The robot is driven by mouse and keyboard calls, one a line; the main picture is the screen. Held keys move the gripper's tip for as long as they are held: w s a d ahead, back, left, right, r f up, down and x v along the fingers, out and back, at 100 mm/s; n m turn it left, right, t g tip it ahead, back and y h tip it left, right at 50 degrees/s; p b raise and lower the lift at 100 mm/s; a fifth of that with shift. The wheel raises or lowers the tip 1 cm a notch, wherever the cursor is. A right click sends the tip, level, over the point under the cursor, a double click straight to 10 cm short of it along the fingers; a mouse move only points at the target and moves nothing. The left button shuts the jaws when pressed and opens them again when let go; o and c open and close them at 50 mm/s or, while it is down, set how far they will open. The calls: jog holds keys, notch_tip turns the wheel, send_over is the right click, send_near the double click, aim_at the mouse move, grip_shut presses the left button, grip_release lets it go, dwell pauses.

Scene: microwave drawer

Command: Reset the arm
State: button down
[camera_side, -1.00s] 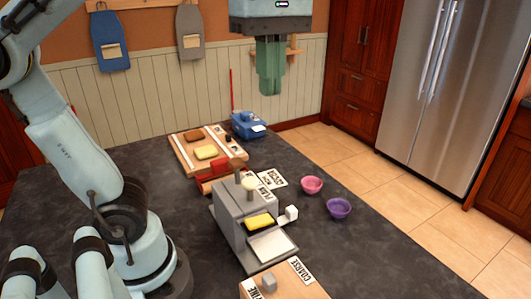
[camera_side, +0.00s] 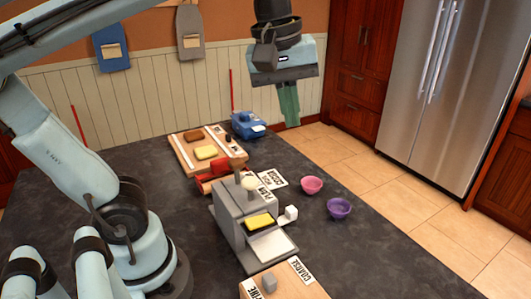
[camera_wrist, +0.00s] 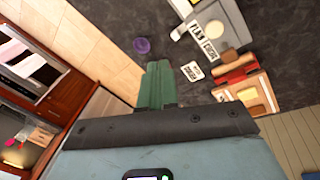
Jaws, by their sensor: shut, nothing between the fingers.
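My gripper (camera_side: 290,104) is up in the air at the top right of the side view, above the far part of the dark counter. Its green fingers are pressed together with nothing between them. The shut fingers also show in the middle of the wrist view (camera_wrist: 158,85). They touch nothing.
A pink bowl (camera_side: 312,186) and a purple bowl (camera_side: 339,208) stand on the counter's right. A board (camera_side: 180,150) with brown and yellow blocks, a blue device (camera_side: 245,125) and a red item (camera_side: 212,174) lie behind the machine. A wooden block labelled coarse and fine (camera_side: 308,288) is in front.

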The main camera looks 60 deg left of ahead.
jog(key=w+a+f+m+t, duration=0.1)
jog(key=a+f+m+t, duration=0.2)
jog(key=f+m, duration=0.7)
notch_tip(320, 180, down, 4)
jog(key=shift+f+m+t, duration=0.25)
jog(key=shift+m+t, duration=0.05)
jog(key=shift+t, duration=0.4)
jog(key=c, duration=1.8)
grip_release()
jog(key=shift+a+f+m, duration=0.15)
jog(key=shift+f+m, duration=0.15)
jog(key=shift+f, duration=0.05)
jog(key=shift+o, duration=1.3)
jog(key=o, duration=0.4)
jog(key=d+r+g, duration=0.1)
jog(key=s+d+r+g, duration=0.1)
jog(key=shift+r+m, duration=0.3)
jog(key=shift+r, duration=0.1)
notch_tip(320, 180, up, 6)
jog(key=g, duration=0.5)
send_over(271, 216)
notch_tip(271, 216, down, 12)
jog(key=shift+r, duration=0.2)
